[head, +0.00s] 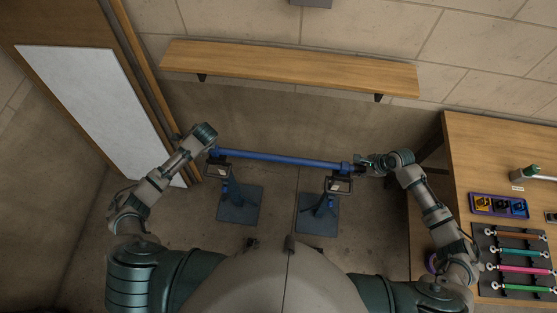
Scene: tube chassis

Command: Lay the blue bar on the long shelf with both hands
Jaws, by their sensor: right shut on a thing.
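The blue bar (280,159) lies level across two stands, its ends at the left stand (237,200) and the right stand (320,208). My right gripper (366,164) is shut on the bar's right end. My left gripper (211,152) is at the bar's left end; its fingers are mostly hidden behind the wrist, so its jaws cannot be made out. The long wooden shelf (290,70) is on the back wall, beyond the bar, and its top is bare.
A white panel (95,100) is at the left. The space between bar and shelf looks clear.

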